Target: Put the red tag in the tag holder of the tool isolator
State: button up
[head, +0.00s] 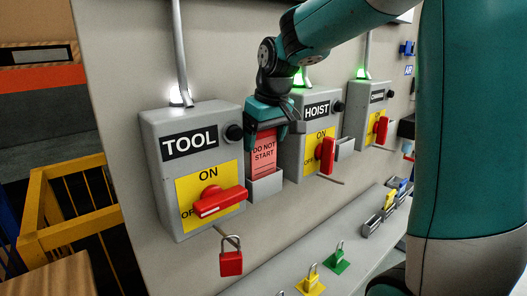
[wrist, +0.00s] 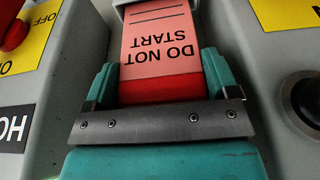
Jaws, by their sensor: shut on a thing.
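The tool isolator (head: 160,165) is a grey box at the left of the panel, marked TOOL, with a red handle (head: 220,203) lying sideways on its yellow plate. The red tag (head: 264,158), reading DO NOT START, hangs upright at the box's right side. Its lower end is hidden behind the front of the grey tag holder (head: 265,188); how deep it sits cannot be told. My gripper (head: 265,124) is shut on the tag's top end. The wrist view shows the tag (wrist: 158,45) between both fingers of my gripper (wrist: 160,84), upside down there.
The hoist isolator (head: 310,150) stands close to the right of my gripper. Another isolator (head: 375,115) is farther right. A red padlock (head: 231,263) hangs below the tool isolator. Yellow (head: 312,285) and green (head: 336,265) padlocks are on the ledge (head: 265,280). A yellow rail (head: 70,205) stands left.

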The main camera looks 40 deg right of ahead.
aim_at(265, 145)
jog(key=shift+f, duration=1.95)
jog(key=shift+f, duration=0.1)
jog(key=o, duration=0.8)
jog(key=shift+r, duration=0.35)
jog(key=b+v, duration=0.1)
jog(key=v, duration=1)
jog(key=shift+r, duration=0.25)
jog(key=shift+s, duration=0.15)
